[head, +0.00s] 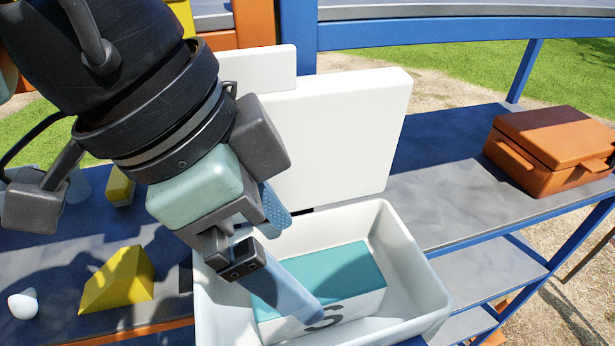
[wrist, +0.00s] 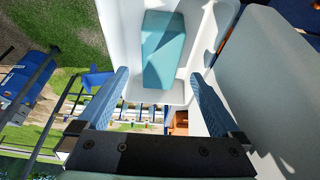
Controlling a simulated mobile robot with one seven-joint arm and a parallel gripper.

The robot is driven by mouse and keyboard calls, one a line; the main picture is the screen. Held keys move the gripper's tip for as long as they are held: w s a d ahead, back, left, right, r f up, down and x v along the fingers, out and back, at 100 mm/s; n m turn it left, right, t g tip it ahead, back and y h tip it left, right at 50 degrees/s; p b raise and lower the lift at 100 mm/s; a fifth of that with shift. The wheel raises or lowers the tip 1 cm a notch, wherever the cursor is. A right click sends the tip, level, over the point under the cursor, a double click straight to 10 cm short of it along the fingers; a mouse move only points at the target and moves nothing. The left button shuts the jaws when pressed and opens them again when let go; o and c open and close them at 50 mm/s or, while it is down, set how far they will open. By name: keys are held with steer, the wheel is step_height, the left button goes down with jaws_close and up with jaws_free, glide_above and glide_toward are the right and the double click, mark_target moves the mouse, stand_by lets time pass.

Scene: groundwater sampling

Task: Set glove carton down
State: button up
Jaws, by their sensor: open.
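The glove carton (head: 345,275), a box with a teal top and white sides marked with a dark character, lies inside a white open bin (head: 418,285). My gripper (head: 298,265) is open, with its two blue fingers apart over the bin's near left part. In the head view one finger hides part of the carton. In the wrist view the carton (wrist: 163,50) shows beyond and between the open fingers, inside the bin (wrist: 137,55). No finger is seen closed on it. Whether a finger touches the carton cannot be told.
A white upright panel (head: 340,140) stands behind the bin. An orange case (head: 555,150) sits on the grey shelf (head: 450,200) at right, with free room between. A yellow wedge (head: 120,280) and a white bulb-shaped item (head: 23,303) lie at left.

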steer(key=shift+p+v, duration=0.4)
steer(key=shift+v, duration=2.25)
